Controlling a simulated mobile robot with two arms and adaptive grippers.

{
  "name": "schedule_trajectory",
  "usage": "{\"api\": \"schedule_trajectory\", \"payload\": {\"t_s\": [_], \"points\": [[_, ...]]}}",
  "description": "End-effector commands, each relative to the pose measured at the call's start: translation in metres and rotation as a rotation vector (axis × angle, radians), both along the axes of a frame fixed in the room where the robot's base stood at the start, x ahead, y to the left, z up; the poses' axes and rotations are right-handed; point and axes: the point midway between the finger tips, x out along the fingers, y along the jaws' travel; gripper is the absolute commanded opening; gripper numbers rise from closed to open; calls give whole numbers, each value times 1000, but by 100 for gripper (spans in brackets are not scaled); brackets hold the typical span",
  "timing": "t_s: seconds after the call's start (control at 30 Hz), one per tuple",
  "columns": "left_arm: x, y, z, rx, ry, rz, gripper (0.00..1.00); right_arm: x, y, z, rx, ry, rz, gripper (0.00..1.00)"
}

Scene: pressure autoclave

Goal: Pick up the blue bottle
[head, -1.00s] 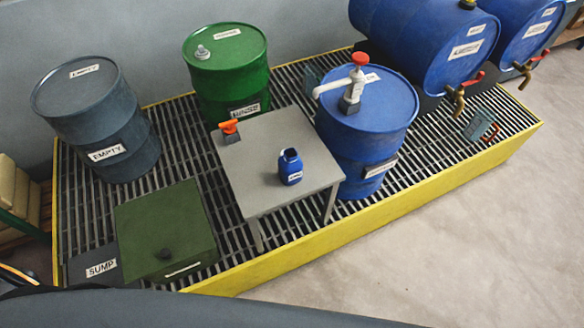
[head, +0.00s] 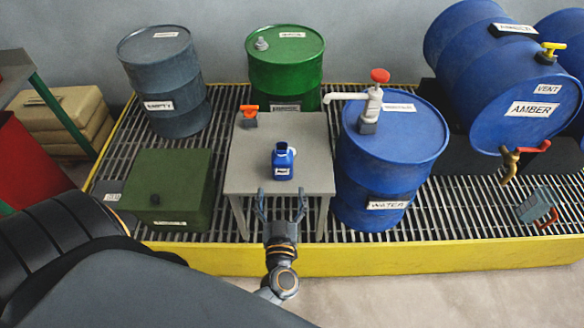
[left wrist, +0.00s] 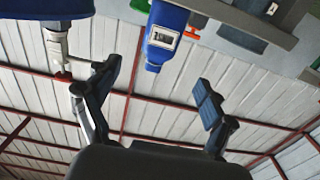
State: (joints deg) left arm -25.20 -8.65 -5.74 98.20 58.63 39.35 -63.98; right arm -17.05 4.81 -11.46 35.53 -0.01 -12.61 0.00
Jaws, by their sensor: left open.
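The blue bottle (head: 283,161) stands upright on the small grey table (head: 246,172), with a white label on its front. It also shows in the left wrist view (left wrist: 164,40), upside down, ahead of the fingers and between their lines. My left gripper (head: 281,203) is open and empty at the front edge of the table, just short of the bottle. Its two spread fingers also show in the left wrist view (left wrist: 157,88). My right gripper is in neither view.
An orange-handled item (head: 249,116) is at the table's back left corner. A blue water drum (head: 385,185) with a pump stands close on the right. A green sump box (head: 170,192) is on the left, a green drum (head: 285,75) behind. The yellow-edged grating (head: 330,258) lies below.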

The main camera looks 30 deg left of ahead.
Motion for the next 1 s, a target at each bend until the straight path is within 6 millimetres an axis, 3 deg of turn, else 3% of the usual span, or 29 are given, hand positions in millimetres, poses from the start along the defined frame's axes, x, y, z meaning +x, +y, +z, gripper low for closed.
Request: {"api": "schedule_trajectory", "payload": {"t_s": [0.13, 0.3, 0.53, 0.8, 1.0], "points": [[28, 16, -1, 0, -4, -1, 83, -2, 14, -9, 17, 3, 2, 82], [52, 30, -1, 0, -2, -3, 83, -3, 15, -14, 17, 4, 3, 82], [66, 39, -1, 0, -2, -4, 83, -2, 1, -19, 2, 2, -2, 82], [99, 58, 0, 2, -3, -4, 83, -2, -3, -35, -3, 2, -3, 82], [104, 62, 2, 1, 1, -5, 83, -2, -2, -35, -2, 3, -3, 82]]}}
